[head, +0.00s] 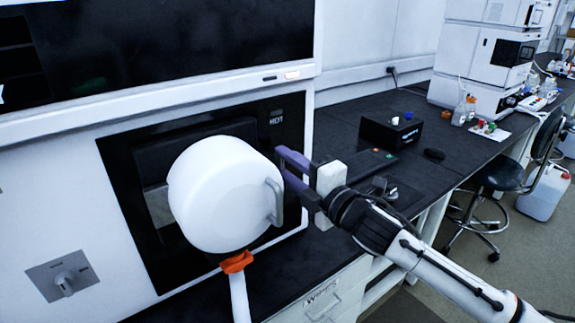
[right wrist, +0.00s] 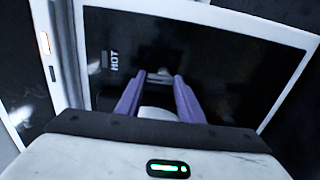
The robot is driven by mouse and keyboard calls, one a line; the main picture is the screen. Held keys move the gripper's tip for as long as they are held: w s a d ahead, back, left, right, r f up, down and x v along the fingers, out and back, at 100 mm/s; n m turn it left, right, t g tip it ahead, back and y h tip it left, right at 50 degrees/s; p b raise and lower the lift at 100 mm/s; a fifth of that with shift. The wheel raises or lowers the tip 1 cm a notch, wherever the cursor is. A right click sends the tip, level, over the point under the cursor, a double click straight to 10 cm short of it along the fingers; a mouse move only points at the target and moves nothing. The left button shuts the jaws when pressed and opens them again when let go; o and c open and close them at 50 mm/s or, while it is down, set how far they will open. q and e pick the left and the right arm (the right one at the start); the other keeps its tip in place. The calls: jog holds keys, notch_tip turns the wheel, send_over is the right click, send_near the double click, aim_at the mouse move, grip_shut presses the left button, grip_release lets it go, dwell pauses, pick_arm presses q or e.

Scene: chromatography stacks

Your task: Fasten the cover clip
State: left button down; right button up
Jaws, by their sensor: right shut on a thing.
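A black recessed panel (head: 128,193) marked HOT is set in the front of a large white instrument (head: 50,215). It also fills most of the right wrist view (right wrist: 232,75). My right gripper (head: 279,162) comes in from the right with its purple fingers at the panel's right part. In the right wrist view, the fingers (right wrist: 160,78) point at the panel, with a small pale, shiny piece (right wrist: 160,75) between their tips. I take this for the cover clip; the fingers hide most of it. I cannot tell whether it is fastened. My left gripper is out of view.
A large white rounded body hides the panel's middle in the head view. A black box (head: 391,132) stands on the dark bench (head: 455,150) to the right. Farther back are bottles, another white instrument (head: 470,60) and a stool (head: 505,173).

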jog(key=o, duration=1.1)
jog(key=shift+c, duration=0.2)
jog(key=b+v, duration=0.1)
jog(key=v, duration=0.9)
jog(key=shift+s, duration=0.15)
